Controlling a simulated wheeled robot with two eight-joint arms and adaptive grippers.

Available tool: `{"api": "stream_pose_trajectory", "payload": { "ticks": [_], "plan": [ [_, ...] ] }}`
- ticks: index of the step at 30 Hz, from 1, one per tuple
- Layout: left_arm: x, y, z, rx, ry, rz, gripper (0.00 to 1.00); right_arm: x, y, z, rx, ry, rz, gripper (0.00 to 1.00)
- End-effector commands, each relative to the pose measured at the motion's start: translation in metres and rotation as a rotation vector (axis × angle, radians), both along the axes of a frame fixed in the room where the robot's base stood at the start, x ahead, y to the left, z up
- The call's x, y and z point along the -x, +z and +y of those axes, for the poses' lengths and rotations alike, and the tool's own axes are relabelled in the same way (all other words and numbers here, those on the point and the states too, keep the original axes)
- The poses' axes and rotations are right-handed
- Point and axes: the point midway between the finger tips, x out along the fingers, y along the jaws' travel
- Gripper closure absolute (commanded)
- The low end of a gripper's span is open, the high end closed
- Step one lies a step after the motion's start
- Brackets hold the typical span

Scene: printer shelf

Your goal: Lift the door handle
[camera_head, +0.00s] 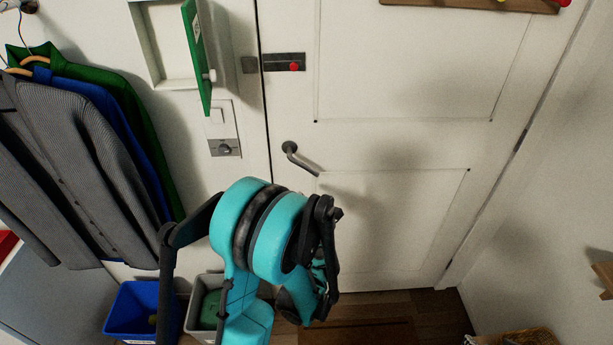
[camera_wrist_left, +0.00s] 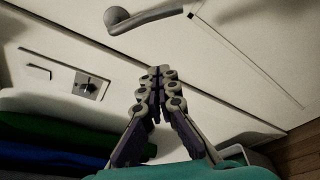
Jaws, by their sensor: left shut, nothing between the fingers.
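The door handle (camera_head: 304,163) is a grey metal lever on the white door (camera_head: 390,215). In the head view its bar slants down to the right from a round base near the door's left edge. In the left wrist view the handle (camera_wrist_left: 148,17) lies at the top, beyond the fingertips. My left gripper (camera_wrist_left: 160,73) is shut and empty, with a visible gap between it and the handle. In the head view my teal left arm and black gripper parts (camera_head: 318,240) are below the handle, and the fingertips are hard to make out. My right gripper is out of view.
A green cabinet door (camera_head: 197,58) stands open on the left wall, above a switch panel (camera_head: 224,148). A latch with a red knob (camera_head: 284,62) is above the handle. Jackets (camera_head: 85,150) hang at left. A blue bin (camera_head: 142,308) and grey bin (camera_head: 196,305) stand below.

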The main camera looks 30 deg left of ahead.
Motion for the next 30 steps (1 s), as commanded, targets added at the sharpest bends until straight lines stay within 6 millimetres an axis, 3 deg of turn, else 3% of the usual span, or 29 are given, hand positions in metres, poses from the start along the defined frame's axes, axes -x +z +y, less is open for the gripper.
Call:
{"api": "stream_pose_trajectory", "payload": {
  "ticks": [8, 15, 22, 24, 30],
  "plan": [
    [-0.008, 0.0, 0.007, -0.002, 0.001, 0.0, 1.0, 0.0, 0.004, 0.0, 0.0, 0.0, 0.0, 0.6],
    [-0.041, -0.007, 0.038, -0.003, 0.003, 0.0, 1.0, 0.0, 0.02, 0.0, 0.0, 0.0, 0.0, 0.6],
    [-0.076, -0.019, 0.07, -0.003, 0.002, 0.0, 1.0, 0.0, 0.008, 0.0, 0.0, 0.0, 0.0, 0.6],
    [-0.079, -0.007, 0.056, -0.004, -0.006, 0.001, 1.0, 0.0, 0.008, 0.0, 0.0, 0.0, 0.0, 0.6],
    [-0.085, 0.008, 0.042, -0.002, -0.004, -0.001, 1.0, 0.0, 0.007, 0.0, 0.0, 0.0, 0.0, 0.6]
  ]
}}
